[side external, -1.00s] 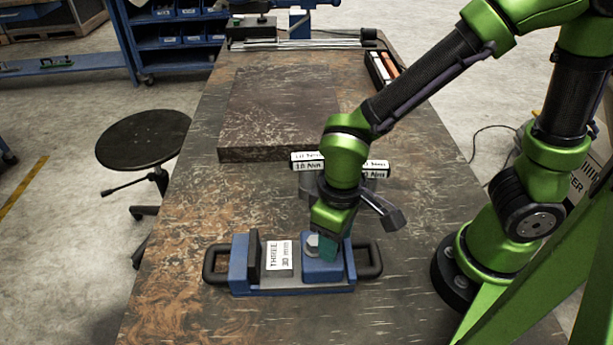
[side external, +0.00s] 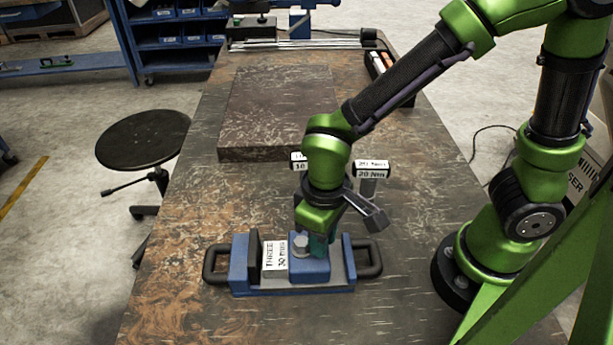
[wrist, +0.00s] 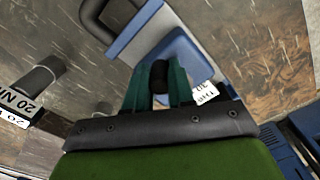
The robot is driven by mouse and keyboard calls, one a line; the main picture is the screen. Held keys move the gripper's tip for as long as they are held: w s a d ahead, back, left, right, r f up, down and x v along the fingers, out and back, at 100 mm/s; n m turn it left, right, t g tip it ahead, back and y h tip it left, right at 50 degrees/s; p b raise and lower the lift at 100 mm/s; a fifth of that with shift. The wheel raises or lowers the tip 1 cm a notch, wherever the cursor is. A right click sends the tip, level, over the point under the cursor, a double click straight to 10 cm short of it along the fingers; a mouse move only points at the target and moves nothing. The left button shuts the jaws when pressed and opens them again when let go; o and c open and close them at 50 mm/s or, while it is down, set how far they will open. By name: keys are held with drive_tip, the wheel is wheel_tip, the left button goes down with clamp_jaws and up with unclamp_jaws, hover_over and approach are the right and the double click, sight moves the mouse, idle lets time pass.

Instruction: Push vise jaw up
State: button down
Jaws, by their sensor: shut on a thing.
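The blue vise (side external: 240,290) lies on the bench with a black handle at each end. Its blue movable jaw (side external: 308,272) with a grey bolt head sits against or very close to a white block labelled THREE 30 mm (side external: 275,255). The block lies beside the fixed jaw (side external: 240,260). My gripper (side external: 320,243) is low over the movable jaw, behind the bolt head. In the wrist view, the teal fingers of my gripper (wrist: 158,82) are shut on a dark round knob (wrist: 160,74) at the movable jaw (wrist: 182,52). The knob's lower part is hidden.
Behind my gripper stand two labelled pieces; one reads 20 Nm (side external: 373,168), the other (side external: 298,160) is partly hidden by my arm. A dark flat slab (side external: 275,110) lies farther back. The bench (side external: 180,230) is clear left of the vise.

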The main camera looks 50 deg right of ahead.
drive_tip(key=shift+w+a, duration=0.4)
drive_tip(key=shift+w, duration=0.05)
drive_tip(key=c, duration=1)
unclamp_jaws()
drive_tip(key=shift+r, duration=0.1)
wheel_tip(320, 180, up, 17)
drive_tip(key=shift+f, duration=0.15)
